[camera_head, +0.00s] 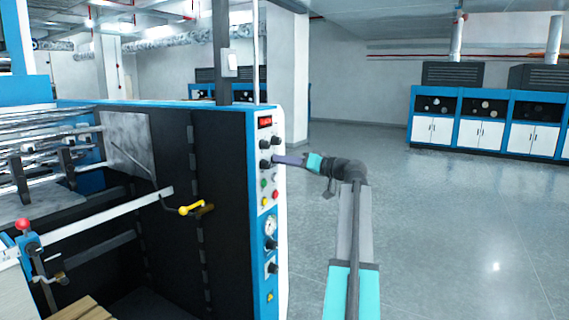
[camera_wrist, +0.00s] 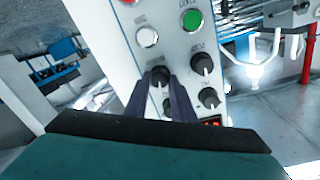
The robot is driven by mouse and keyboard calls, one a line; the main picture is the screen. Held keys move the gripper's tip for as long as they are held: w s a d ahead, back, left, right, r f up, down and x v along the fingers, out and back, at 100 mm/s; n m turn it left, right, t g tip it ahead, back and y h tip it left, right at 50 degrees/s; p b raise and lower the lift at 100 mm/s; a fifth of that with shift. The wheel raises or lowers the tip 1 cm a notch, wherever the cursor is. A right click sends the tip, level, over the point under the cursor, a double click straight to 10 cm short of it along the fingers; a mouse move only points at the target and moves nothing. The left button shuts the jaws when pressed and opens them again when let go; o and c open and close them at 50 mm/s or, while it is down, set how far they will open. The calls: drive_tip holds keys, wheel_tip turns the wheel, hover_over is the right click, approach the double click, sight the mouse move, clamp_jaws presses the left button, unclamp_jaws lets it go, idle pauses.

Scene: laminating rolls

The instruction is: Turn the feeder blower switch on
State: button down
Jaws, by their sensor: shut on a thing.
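A white control panel (camera_head: 268,225) with a blue frame is on the end of the machine. It carries black rotary knobs in two columns. My gripper (camera_head: 277,160) reaches the panel from the right at the second row of knobs. In the wrist view, my gripper (camera_wrist: 163,95) has its two dark fingers closed around a black knob (camera_wrist: 160,73). In the head view my gripper hides this knob. The small labels are too blurred to read, so I cannot tell by name which one is the feeder blower switch, nor its setting.
Neighbouring knobs (camera_wrist: 202,64) sit close beside the fingers. A white button (camera_wrist: 147,37) and a green button (camera_wrist: 191,19) are near. A red display (camera_head: 265,122) tops the panel. A yellow-handled crank (camera_head: 191,209) sticks out left. The floor (camera_head: 450,220) at right is clear.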

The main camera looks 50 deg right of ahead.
drive_tip(key=shift+d+m+p, duration=0.1)
drive_tip(key=shift+m+p, duration=0.75)
drive_tip(key=shift+m, duration=3.15)
drive_tip(key=c, duration=1.5)
unclamp_jaws()
drive_tip(key=shift+s, duration=0.1)
drive_tip(key=s+d+b, duration=0.1)
drive_tip(key=s, duration=0.3)
drive_tip(key=s+d+b, duration=0.1)
drive_tip(key=s, duration=0.4)
drive_tip(key=s+d+b, duration=0.1)
drive_tip(key=s, duration=0.3)
drive_tip(key=shift+s+r, duration=0.2)
drive_tip(key=shift+r, duration=0.15)
